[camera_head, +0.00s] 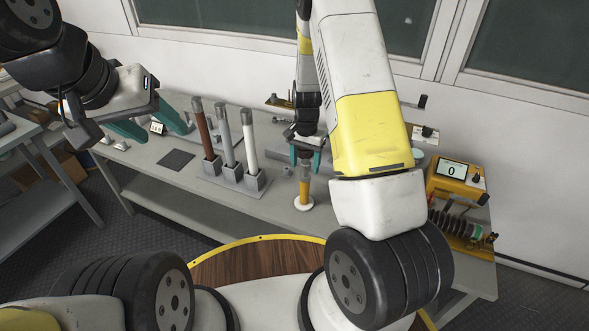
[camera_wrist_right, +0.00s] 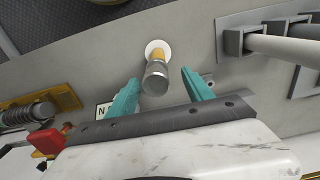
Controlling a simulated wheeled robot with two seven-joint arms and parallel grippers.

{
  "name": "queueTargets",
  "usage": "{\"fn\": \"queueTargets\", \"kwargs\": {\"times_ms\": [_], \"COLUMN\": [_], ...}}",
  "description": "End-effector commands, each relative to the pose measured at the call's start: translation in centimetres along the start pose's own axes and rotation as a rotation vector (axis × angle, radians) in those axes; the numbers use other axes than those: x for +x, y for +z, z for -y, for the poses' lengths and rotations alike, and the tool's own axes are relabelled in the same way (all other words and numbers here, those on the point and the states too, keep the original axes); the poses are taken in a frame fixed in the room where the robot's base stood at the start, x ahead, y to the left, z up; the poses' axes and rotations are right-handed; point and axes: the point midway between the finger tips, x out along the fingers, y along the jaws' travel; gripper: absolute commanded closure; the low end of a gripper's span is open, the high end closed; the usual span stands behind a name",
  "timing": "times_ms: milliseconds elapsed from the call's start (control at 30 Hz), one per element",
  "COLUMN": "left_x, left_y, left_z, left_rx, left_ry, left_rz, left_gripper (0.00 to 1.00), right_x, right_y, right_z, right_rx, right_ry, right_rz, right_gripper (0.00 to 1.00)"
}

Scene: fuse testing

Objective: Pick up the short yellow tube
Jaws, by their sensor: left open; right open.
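The short yellow tube (camera_head: 305,186) stands upright on a round white base on the table, with a grey metal cap on top. In the right wrist view the tube (camera_wrist_right: 157,68) shows from above, its grey cap between and just ahead of the teal fingers. My right gripper (camera_head: 306,158) is open above and around the tube's top; its fingers (camera_wrist_right: 158,92) stand apart on both sides. Contact with the tube cannot be told. My left gripper (camera_head: 150,124) is open and empty above the left part of the table.
Three taller tubes, one brown (camera_head: 205,140), one grey (camera_head: 226,140) and one white (camera_head: 249,140), stand in a grey holder left of the yellow tube. A yellow meter (camera_head: 455,178) reading 0 stands at the right. A dark square plate (camera_head: 176,159) lies on the table (camera_head: 150,178).

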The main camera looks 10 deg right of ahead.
Motion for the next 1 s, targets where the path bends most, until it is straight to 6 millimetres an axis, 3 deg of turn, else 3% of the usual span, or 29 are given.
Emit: {"fn": "queueTargets", "kwargs": {"times_ms": [400,733,1000], "left_x": [0.0,0.0,0.0], "left_y": [0.0,0.0,0.0], "left_z": [0.0,0.0,0.0], "left_rx": [0.0,0.0,0.0], "left_ry": [0.0,0.0,0.0], "left_rz": [0.0,0.0,0.0], "left_gripper": [0.45,0.45,0.45], "right_x": [5.6,6.3,6.3], "right_y": [0.6,0.6,0.6], "right_z": [-0.4,-0.3,-0.3], "right_rx": [-0.001,-0.002,-0.002], "right_ry": [0.002,0.0,0.0], "right_rz": [0.003,0.001,0.001], "right_gripper": [0.4,0.4,0.91]}}
